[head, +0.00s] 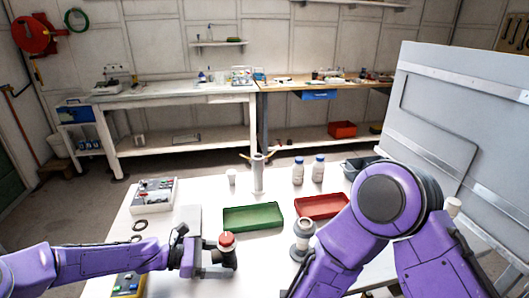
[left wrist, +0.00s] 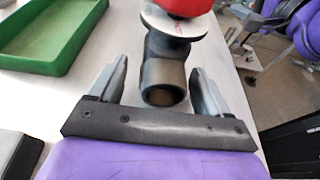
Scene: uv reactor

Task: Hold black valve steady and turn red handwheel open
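The black valve (head: 222,258) stands on the white table at the front, with the red handwheel (head: 227,239) on top. My left gripper (head: 208,262) reaches it from the left. In the left wrist view the open fingers (left wrist: 158,68) lie either side of the black valve's pipe end (left wrist: 165,82), with gaps showing on both sides. The red handwheel (left wrist: 185,6) is above a pale round disc, partly cut off by the top edge. My right arm fills the right front of the head view; its gripper does not show.
A green tray (head: 253,228) and a red tray (head: 322,217) lie behind the valve. A grey metal fitting (head: 303,240) stands between the valve and my right arm. White bottles (head: 298,172) and a grey cylinder (head: 258,175) stand farther back. A grey panel (head: 450,110) rises at right.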

